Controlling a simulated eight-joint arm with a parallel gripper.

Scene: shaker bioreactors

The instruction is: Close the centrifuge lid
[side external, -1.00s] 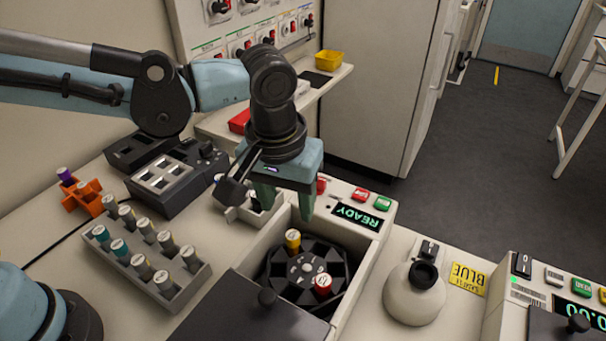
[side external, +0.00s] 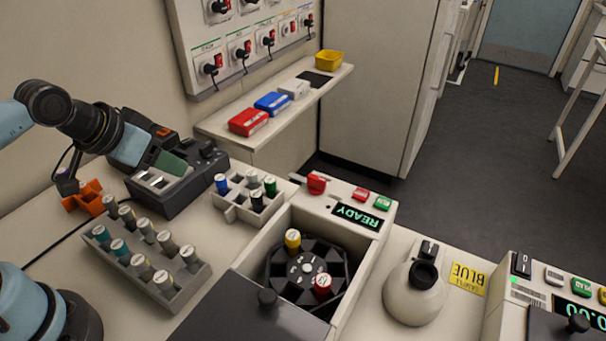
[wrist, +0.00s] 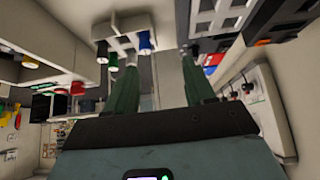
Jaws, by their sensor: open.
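The centrifuge (side external: 363,250) has its well uncovered. Its dark rotor (side external: 281,273) holds a yellow-capped tube (side external: 292,240) and a red-capped tube (side external: 323,286). My gripper (side external: 183,164) is well to the left and back of the centrifuge, over the dark grey block device. It is tilted sideways. In the wrist view its green fingers (wrist: 160,82) stand apart with nothing between them.
A small white rack (side external: 232,211) with several capped tubes stands between my gripper and the centrifuge; it also shows in the wrist view (wrist: 121,26). A grey rack (side external: 180,297) of tubes stands at the front left.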

